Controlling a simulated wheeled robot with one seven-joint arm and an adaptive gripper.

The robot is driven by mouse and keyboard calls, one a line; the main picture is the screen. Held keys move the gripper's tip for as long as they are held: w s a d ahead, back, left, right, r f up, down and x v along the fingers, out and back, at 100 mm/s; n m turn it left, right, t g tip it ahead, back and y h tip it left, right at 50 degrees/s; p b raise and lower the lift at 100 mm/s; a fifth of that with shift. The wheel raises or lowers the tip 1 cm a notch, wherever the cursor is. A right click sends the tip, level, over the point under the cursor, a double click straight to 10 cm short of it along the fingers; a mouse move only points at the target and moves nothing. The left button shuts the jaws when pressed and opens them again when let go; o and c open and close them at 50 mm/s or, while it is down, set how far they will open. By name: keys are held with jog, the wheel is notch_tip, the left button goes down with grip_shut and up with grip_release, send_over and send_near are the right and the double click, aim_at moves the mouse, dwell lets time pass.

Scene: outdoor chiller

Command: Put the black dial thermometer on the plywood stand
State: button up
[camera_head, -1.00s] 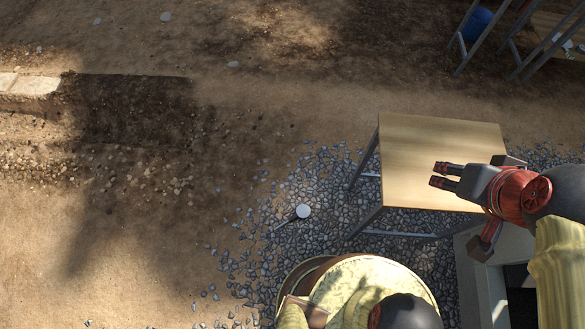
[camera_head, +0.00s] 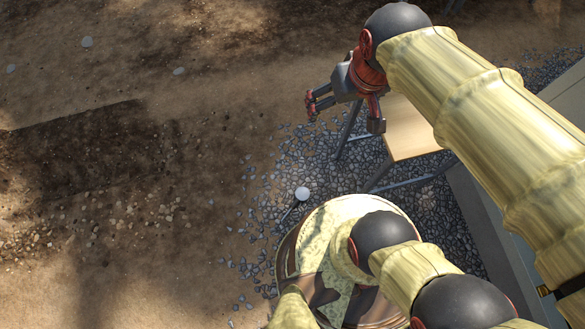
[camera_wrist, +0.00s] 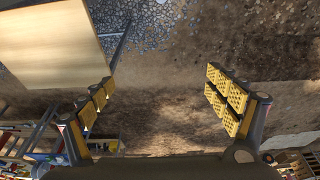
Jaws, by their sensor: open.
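A small thermometer (camera_head: 302,193) with a round pale dial face and a thin dark stem lies on the grey gravel in the head view. The stand (camera_head: 408,140) has a pale plywood top on metal legs, and my arm hides much of it. Its top also shows at the upper left of the wrist view (camera_wrist: 45,45). My gripper (camera_head: 309,106) is open and empty, out past the stand's left edge and above the thermometer in the picture. In the wrist view, both fingers (camera_wrist: 160,80) are spread with only ground between them. The thermometer cannot be made out in the wrist view.
Gravel (camera_head: 270,230) surrounds the thermometer, with bare brown soil (camera_head: 120,270) to the left. A large pale box-like unit (camera_head: 505,235) stands at the right. In the wrist view, cluttered items (camera_wrist: 30,140) and a crate (camera_wrist: 300,162) lie along the bottom.

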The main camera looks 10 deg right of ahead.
jog(key=w+a+f+g+b, duration=0.15)
jog(key=w+f, duration=0.25)
jog(key=f, duration=0.4)
jog(key=m+g+b, duration=0.1)
jog(key=g+b, duration=0.1)
jog(key=b, duration=0.9)
send_over(302, 193)
notch_tip(302, 193, down, 95)
jog(key=shift+f, duration=0.1)
jog(key=shift+f+b, duration=0.55)
jog(key=shift+f, duration=0.3)
notch_tip(302, 193, down, 6)
jog(key=b, duration=0.3)
jog(key=shift+w+d+r+b, duration=0.1)
jog(key=shift+d+r+b, duration=0.1)
jog(key=shift+b, duration=0.1)
